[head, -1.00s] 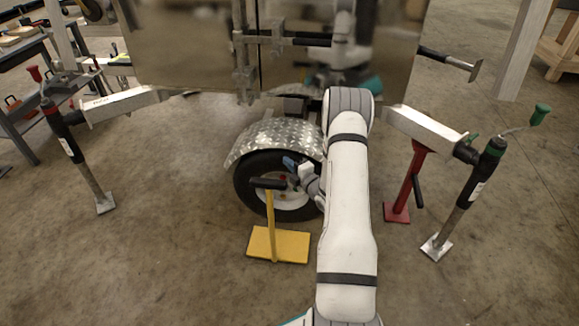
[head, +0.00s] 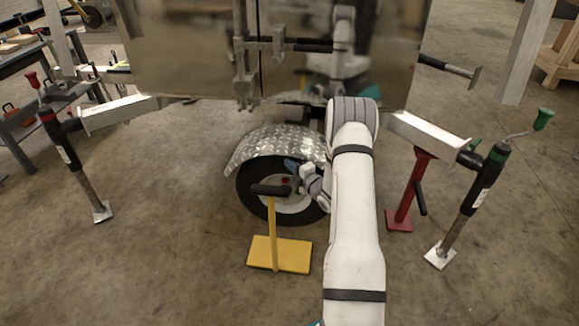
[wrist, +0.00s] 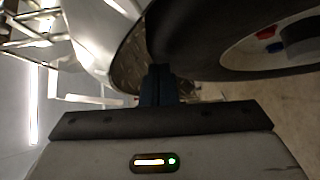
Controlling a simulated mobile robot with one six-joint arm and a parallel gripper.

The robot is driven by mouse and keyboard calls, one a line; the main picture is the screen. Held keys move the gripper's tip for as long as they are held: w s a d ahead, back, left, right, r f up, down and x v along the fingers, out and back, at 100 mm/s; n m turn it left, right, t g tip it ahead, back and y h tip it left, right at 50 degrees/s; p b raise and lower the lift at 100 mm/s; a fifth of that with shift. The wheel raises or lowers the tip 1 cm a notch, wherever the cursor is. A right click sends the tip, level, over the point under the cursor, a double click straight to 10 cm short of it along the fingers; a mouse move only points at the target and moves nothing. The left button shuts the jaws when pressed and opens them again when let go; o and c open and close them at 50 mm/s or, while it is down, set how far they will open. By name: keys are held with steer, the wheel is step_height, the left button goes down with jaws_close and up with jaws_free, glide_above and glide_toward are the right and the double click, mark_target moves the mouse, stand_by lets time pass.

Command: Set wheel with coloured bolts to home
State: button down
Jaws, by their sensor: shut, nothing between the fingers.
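The wheel (head: 247,199) is a black tyre with a pale rim, mounted upright under a diamond-plate fender (head: 262,145) of the trailer. A red bolt (head: 285,180) shows near its centre. My gripper (head: 291,165) is in front of the wheel's upper part, below the fender edge. In the wrist view its dark blue fingers (wrist: 158,84) are together, shut and empty. My gripper and a handle hide part of the hub.
A yellow stand (head: 292,256) with a black handle (head: 270,190) stands in front of the wheel. A red stand (head: 400,219) is at its right. Jack legs (head: 87,184) (head: 456,224) stand on both sides. The floor at the front left is clear.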

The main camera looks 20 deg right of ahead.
steer(key=s+p, duration=0.2)
steer(key=s, duration=1.1)
steer(key=a+r+m+g+h+p, duration=0.25)
steer(key=r+m+g+p, duration=0.2)
steer(key=r+p, duration=0.8)
steer(key=a+r+m+g+h+p, duration=0.1)
steer(key=r+m+g+h+p, duration=0.3)
steer(key=r, duration=1.6)
steer(key=s+a+r+m+g+p, duration=0.2)
steer(key=s+a+r+m+p, duration=0.2)
steer(key=s+r, duration=0.4)
steer(key=s+a+r+m+g+y+p, duration=0.1)
steer(key=s+a+r+m+p, duration=0.3)
steer(key=s+r, duration=0.5)
steer(key=s+a+r+m+g+p, duration=0.3)
steer(key=s+a+r+m+p, duration=0.1)
steer(key=s+r+p, duration=0.4)
steer(key=shift+s+a+r+y, duration=0.4)
steer(key=shift+s+r, duration=0.2)
steer(key=shift+s, duration=0.25)
